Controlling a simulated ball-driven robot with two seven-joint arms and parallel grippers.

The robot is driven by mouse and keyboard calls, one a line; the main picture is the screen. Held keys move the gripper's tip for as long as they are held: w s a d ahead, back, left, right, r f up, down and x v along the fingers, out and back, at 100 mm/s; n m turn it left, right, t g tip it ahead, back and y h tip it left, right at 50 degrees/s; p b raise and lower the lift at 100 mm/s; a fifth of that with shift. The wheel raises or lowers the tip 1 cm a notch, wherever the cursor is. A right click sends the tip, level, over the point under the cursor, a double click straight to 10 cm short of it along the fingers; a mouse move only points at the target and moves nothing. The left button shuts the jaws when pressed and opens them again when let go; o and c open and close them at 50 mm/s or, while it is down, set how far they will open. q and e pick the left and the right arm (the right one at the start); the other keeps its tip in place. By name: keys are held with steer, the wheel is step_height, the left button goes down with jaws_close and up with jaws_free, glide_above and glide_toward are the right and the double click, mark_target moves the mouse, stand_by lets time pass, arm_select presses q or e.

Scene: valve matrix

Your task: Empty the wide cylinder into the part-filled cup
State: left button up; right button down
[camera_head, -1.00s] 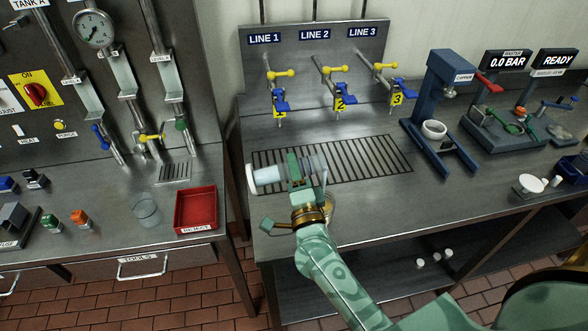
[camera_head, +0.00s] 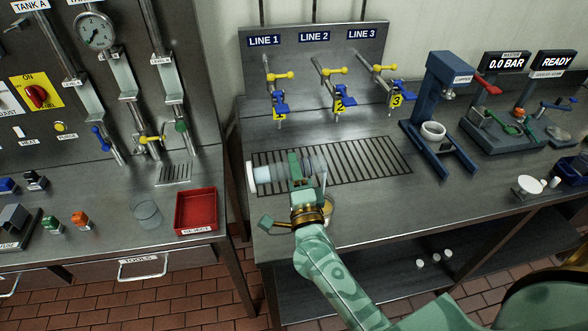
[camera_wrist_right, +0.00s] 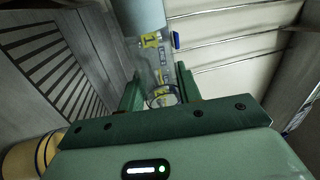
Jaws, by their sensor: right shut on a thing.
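My right gripper (camera_head: 297,170) is shut on the wide cylinder (camera_head: 268,175), a clear vessel with a white base. It holds the cylinder lying nearly level above the bench, base to the left and open end to the right. Pale bluish contents show toward the base end; the wrist view also shows the cylinder (camera_wrist_right: 142,18) between the fingers. A cup with yellowish contents (camera_head: 329,209) stands on the bench below the open end, partly hidden by my right arm. What looks like this cup (camera_wrist_right: 20,160) shows at the lower left of the wrist view. My left gripper is out of view.
A slotted drain grate (camera_head: 375,157) lies under and right of the cylinder, below three valve taps. A capping press (camera_head: 440,110) stands to the right. On the left bench are a clear glass (camera_head: 147,213) and a red reject tray (camera_head: 196,232). A gap separates the benches.

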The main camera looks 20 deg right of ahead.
steer(key=shift+d+r+m+h+p, duration=0.15)
steer(key=shift+r+m+h+p, duration=0.4)
steer(key=shift+m, duration=0.55)
stand_by(0.7)
